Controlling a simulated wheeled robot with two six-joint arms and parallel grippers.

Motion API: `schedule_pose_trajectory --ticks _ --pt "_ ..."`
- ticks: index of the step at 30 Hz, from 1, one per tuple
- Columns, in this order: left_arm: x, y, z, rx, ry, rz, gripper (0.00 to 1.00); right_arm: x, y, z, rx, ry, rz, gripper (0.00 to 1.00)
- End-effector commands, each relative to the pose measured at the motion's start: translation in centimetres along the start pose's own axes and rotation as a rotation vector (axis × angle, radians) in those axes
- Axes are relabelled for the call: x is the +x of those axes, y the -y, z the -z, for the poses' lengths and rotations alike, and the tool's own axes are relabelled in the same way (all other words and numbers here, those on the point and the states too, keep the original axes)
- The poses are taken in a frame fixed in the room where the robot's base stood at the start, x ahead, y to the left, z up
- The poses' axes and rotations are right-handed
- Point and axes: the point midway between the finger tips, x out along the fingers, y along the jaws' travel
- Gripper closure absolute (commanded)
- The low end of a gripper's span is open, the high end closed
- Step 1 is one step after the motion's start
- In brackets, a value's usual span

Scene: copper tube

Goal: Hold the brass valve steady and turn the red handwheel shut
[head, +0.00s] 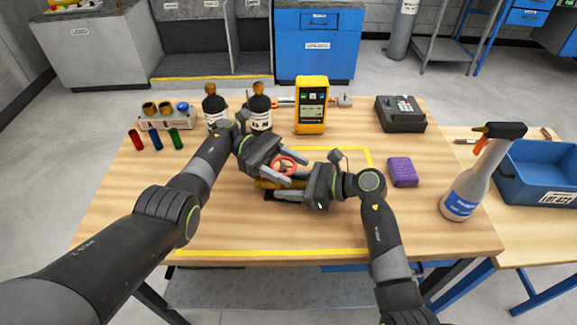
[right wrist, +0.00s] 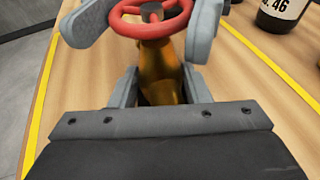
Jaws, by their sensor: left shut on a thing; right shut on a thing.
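The red handwheel (head: 286,163) sits on top of the brass valve (head: 266,184) near the middle of the table. My left gripper (head: 282,166) is shut on the handwheel from the upper left, one finger on each side of its rim. My right gripper (head: 284,187) is shut on the valve body from the right, below the wheel. In the right wrist view the valve body (right wrist: 158,70) stands between my right fingers, under the handwheel (right wrist: 151,24). The left gripper's grey fingers flank the wheel there. The valve's lower part is largely hidden.
Two dark bottles (head: 260,110) and a yellow meter (head: 311,108) stand just behind the valve. A purple sponge (head: 402,171) lies to the right, with a spray bottle (head: 472,185) beyond it. Yellow tape (head: 270,252) marks the table; the front area is clear.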

Motion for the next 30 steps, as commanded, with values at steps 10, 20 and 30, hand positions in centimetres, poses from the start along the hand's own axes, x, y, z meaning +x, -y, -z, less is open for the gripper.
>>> schedule_pose_trajectory --ticks 10,20,30 --pt "0.0 0.1 0.2 -0.004 0.001 0.000 0.24 0.0 0.0 0.1 0.001 -0.001 0.001 0.70" --pt "0.0 0.0 -0.4 0.001 0.000 0.000 0.24 0.0 0.0 0.1 0.001 -0.002 0.002 0.70" --pt "0.0 0.0 -4.4 0.003 -0.001 0.000 0.24 0.0 0.1 0.1 0.000 -0.002 0.002 0.70"
